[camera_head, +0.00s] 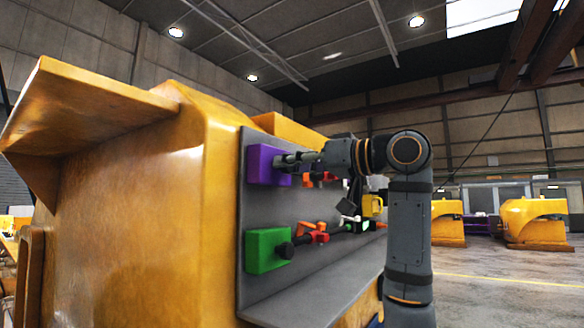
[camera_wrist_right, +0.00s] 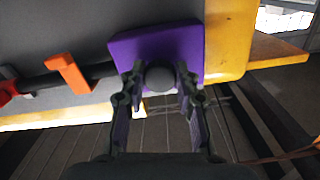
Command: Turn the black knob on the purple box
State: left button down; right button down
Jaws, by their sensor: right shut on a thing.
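The purple box (camera_head: 265,165) is fixed to the upper left of a grey panel in the head view. It also shows in the right wrist view (camera_wrist_right: 190,45), with its round dark knob (camera_wrist_right: 160,77) on the face toward me. My right gripper (camera_head: 289,162) reaches the box from the right, and its fingers stand on both sides of the knob, shut on it. In the right wrist view the fingertips (camera_wrist_right: 159,75) flank the knob close to the box face. In the head view the gripper mostly hides the knob. My left gripper is not in view.
Below on the grey panel (camera_head: 262,209) is a green box (camera_head: 267,250) with a black knob (camera_head: 286,250). Red and orange valve handles (camera_head: 312,231) sit beside it. A large yellow casting (camera_head: 150,210) carries the panel. A grey ledge (camera_head: 320,295) juts out below.

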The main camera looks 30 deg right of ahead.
jog(key=m+b, duration=1.1)
jog(key=m, duration=1.4)
jog(key=shift+f+m, duration=0.15)
jog(key=shift+m, duration=0.25)
jog(key=c, duration=1.3)
grip_release()
jog(key=shift+c, duration=0.2)
jog(key=o, duration=0.4)
jog(key=shift+c, duration=0.2)
jog(key=shift+s, duration=0.1)
jog(key=v, duration=1.2)
